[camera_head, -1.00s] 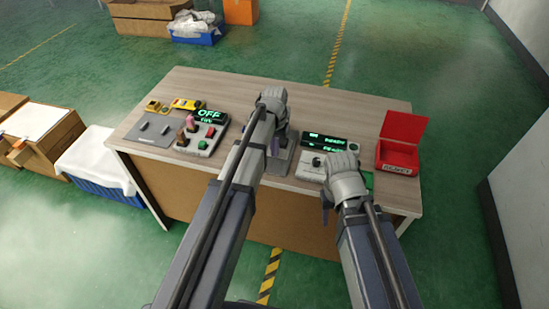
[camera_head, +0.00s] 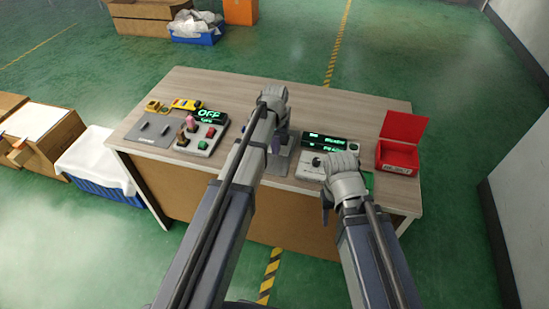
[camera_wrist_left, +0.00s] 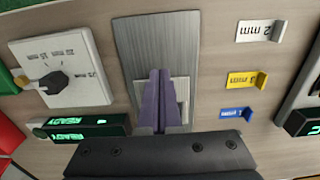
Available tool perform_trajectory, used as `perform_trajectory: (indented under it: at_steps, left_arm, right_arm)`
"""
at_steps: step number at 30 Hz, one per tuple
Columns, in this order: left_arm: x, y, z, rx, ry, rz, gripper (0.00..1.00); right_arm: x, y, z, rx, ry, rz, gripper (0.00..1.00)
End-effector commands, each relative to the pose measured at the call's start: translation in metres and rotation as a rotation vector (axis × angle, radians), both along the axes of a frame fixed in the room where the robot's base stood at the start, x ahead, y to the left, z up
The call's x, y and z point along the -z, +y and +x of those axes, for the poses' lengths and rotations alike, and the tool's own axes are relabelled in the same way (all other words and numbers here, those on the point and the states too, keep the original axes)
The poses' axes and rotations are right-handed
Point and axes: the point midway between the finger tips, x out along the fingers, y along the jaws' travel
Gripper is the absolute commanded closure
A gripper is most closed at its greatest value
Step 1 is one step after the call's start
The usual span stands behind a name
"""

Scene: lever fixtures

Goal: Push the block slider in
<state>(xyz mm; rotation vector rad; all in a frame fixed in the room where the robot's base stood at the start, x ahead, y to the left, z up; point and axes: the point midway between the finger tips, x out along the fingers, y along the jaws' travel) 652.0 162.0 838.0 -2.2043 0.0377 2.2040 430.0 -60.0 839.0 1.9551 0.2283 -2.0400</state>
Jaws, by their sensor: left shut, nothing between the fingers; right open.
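My left gripper (camera_head: 277,145) is over the grey metal plate of the slider fixture (camera_head: 286,163), mid-table; its arm hides much of the fixture. In the left wrist view, its two purple fingers (camera_wrist_left: 158,72) are together and empty. They lie over a pale square block piece (camera_wrist_left: 184,92) on the brushed metal plate (camera_wrist_left: 155,35). Whether they touch the block, and how far in the slider sits, I cannot tell. My right gripper (camera_head: 327,196) is open near the front right of the table, beside the dial unit and away from the slider.
A dial unit (camera_wrist_left: 88,65) and a green READY display (camera_wrist_left: 90,126) lie beside the plate. Gauge tabs (camera_wrist_left: 246,79) are on its other side. In the head view, a lever box (camera_head: 203,137) is left and an open red bin (camera_head: 398,157) right.

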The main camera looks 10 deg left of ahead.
Motion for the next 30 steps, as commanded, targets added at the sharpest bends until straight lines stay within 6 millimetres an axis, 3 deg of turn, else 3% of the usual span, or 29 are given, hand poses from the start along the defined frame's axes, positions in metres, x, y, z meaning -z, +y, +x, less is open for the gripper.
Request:
perform_trajectory:
  at_steps: [8, 30]
  left_arm:
    - [-0.009, 0.000, 0.000, 0.000, 0.000, 0.000, 1.00]
    - [-0.066, 0.000, 0.000, 0.000, 0.000, 0.000, 1.00]
  right_arm:
    - [-0.009, 0.000, 0.000, 0.000, 0.000, 0.000, 0.50]
    - [-0.066, 0.000, 0.000, 0.000, 0.000, 0.000, 0.50]
